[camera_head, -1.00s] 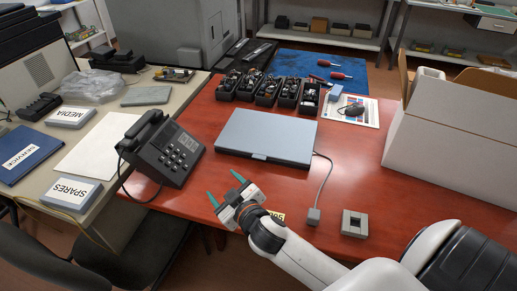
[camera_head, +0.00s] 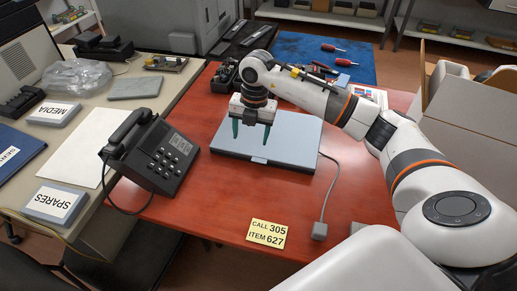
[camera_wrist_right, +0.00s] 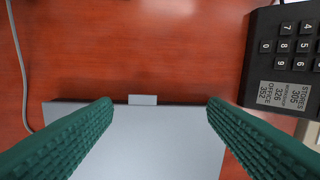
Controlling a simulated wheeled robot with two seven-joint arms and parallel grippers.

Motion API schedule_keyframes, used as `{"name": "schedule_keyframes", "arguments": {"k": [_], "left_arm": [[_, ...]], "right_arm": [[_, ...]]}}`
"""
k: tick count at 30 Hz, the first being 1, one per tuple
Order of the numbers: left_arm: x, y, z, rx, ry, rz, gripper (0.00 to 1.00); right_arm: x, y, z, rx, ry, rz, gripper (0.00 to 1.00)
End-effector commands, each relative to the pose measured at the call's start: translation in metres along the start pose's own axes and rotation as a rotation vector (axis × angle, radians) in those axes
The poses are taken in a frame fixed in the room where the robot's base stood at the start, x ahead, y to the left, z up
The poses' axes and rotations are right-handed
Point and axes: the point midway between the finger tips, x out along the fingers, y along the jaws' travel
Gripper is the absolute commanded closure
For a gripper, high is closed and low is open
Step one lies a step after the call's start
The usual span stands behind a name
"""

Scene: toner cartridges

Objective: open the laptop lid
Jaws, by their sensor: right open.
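The closed grey laptop (camera_head: 290,143) lies flat on the red table, its front edge with a small tab (camera_head: 259,160) facing me. My right gripper (camera_head: 251,138) is above the lid, fingers pointing down, open and empty. In the right wrist view the laptop (camera_wrist_right: 150,145) fills the lower middle, with its tab (camera_wrist_right: 142,100) between the two green fingertips of the right gripper (camera_wrist_right: 160,112). I cannot tell whether the fingers touch the lid. My left gripper is not in view.
A black desk phone (camera_head: 155,153) stands left of the laptop. A cable with a grey block (camera_head: 319,231) lies to the right. A yellow note (camera_head: 266,234) is at the front. A cardboard box (camera_head: 470,120) stands at the right. The red table in front of the laptop is mostly clear.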

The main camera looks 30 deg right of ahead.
Motion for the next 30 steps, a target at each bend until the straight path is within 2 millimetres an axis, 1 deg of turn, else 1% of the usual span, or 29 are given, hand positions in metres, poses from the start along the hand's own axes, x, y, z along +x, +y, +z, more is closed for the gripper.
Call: {"name": "schedule_keyframes", "arguments": {"k": [1,2,5,8,18,21,25,30], "left_arm": [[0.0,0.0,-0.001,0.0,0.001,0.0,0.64],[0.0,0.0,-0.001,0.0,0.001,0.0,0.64],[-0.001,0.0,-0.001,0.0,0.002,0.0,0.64],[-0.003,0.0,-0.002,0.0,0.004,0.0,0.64],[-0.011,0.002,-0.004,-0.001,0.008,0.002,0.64],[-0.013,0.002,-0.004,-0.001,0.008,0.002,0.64],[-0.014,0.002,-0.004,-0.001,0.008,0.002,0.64],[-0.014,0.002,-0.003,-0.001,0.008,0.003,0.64]], "right_arm": [[-0.005,0.009,-0.009,0.027,0.027,0.04,0.33],[-0.007,0.013,-0.012,0.04,0.038,0.058,0.33],[-0.005,0.019,-0.017,0.06,0.054,0.088,0.33],[0.007,0.021,-0.017,0.061,0.052,0.091,0.33],[0.074,0.026,-0.02,0.057,0.05,0.087,0.33],[0.089,0.027,-0.02,0.058,0.05,0.088,0.33],[0.103,0.028,-0.021,0.056,0.051,0.086,0.33],[0.109,0.029,-0.022,0.055,0.051,0.085,0.33]]}}
